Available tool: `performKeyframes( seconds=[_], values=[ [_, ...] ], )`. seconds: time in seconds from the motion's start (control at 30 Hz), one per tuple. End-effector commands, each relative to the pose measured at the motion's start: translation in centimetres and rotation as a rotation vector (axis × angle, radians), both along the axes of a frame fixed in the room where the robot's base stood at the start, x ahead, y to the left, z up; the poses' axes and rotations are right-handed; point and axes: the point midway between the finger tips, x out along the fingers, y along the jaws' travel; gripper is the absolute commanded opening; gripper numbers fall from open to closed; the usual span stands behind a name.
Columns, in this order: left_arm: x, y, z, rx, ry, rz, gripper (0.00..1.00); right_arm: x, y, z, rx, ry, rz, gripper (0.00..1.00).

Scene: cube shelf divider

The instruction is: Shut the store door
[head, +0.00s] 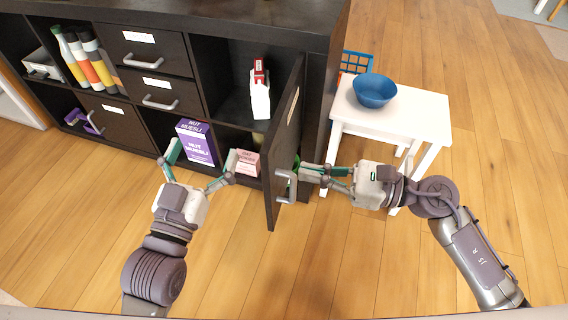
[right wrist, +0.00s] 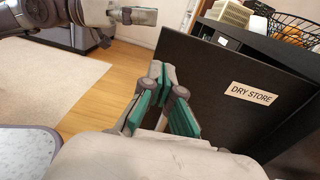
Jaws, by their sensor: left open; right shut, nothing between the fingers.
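The dark store door (head: 287,140) stands swung open from the right end of the shelf unit, nearly edge-on in the head view. Its grey bar handle (head: 286,186) is low on the face turned right. In the right wrist view the door (right wrist: 215,75) carries a "DRY STORE" label (right wrist: 252,93). My right gripper (head: 304,174) is shut and empty on the right side of the door, close to the handle; contact cannot be told. My left gripper (head: 197,170) is open before the lower compartment left of the door, in front of a purple muesli box (head: 197,143).
A pink box (head: 247,163) stands in the lower compartment, and a red-and-white carton (head: 260,90) above. A white side table (head: 415,118) with a blue bowl (head: 374,91) stands right of the unit. The wooden floor (head: 330,265) in front is clear.

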Motion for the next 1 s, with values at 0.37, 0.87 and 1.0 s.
performKeyframes(
  seconds=[0.37,0.87,1.0],
  values=[
    [0.1,0.1,-0.4,0.006,0.022,0.002,0.99,1.2,4.8,0.0,0.001,0.002,0.001,0.0],
    [0.1,0.1,-0.3,0.006,0.023,0.002,0.99,1.3,5.1,0.0,0.001,0.003,0.0,0.0],
    [0.1,0.1,-0.5,0.01,0.038,0.002,0.99,1.4,5.2,0.1,0.002,0.003,-0.006,0.0]
  ],
)
